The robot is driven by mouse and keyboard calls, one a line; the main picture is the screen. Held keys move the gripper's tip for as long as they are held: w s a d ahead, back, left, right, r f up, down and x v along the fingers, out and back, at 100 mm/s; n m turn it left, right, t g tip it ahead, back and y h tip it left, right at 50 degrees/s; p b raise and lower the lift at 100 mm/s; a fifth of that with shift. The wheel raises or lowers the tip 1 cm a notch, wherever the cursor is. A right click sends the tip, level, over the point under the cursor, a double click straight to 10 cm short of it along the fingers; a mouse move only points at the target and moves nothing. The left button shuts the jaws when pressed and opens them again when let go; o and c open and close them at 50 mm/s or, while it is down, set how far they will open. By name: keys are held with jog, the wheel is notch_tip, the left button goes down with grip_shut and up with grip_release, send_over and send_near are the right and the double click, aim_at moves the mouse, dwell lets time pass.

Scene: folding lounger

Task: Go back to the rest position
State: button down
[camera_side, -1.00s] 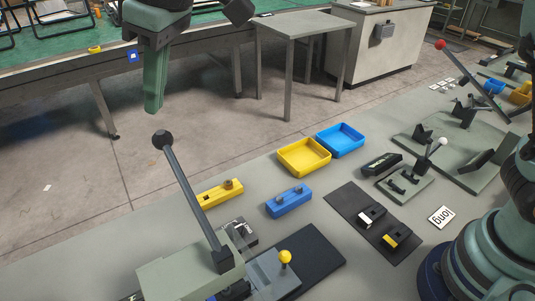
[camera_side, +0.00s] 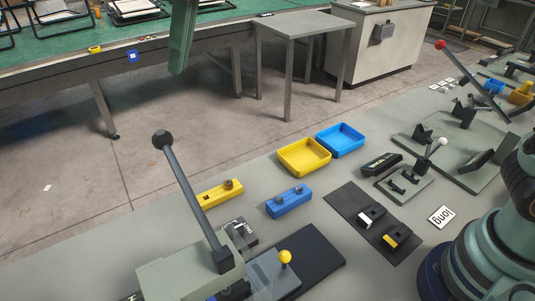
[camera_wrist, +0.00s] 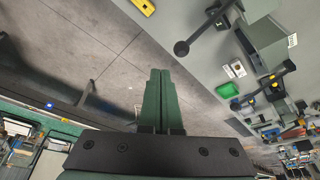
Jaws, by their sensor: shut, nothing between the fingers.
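My gripper (camera_side: 177,70) shows at the top of the side view as green fingers pointing down, above the floor in front of the green-topped bench. Most of my arm above it is out of that view. In the wrist view my gripper (camera_wrist: 161,75) has its two green fingers together, with nothing between them. It is well away from the things on the grey worktable (camera_side: 105,250).
The worktable holds a lever press (camera_side: 190,200), a yellow tray (camera_side: 304,157), a blue tray (camera_side: 341,140), a yellow block (camera_side: 219,194) and a blue block (camera_side: 288,203). A small grey table (camera_side: 305,24) stands behind. Lounger frames (camera_side: 135,10) lie on the green bench.

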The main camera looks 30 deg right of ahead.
jog(key=s+d+f+m+t+h, duration=0.15)
jog(key=d+m, duration=0.25)
jog(key=d, duration=1.5)
jog(key=s+d+f+m+h, duration=0.1)
jog(key=s+d+f+m, duration=0.3)
jog(key=s+d+f, duration=0.5)
jog(key=d+t, duration=0.1)
jog(key=d, duration=0.3)
jog(key=shift+s+f, duration=0.3)
jog(key=shift+f, duration=0.1)
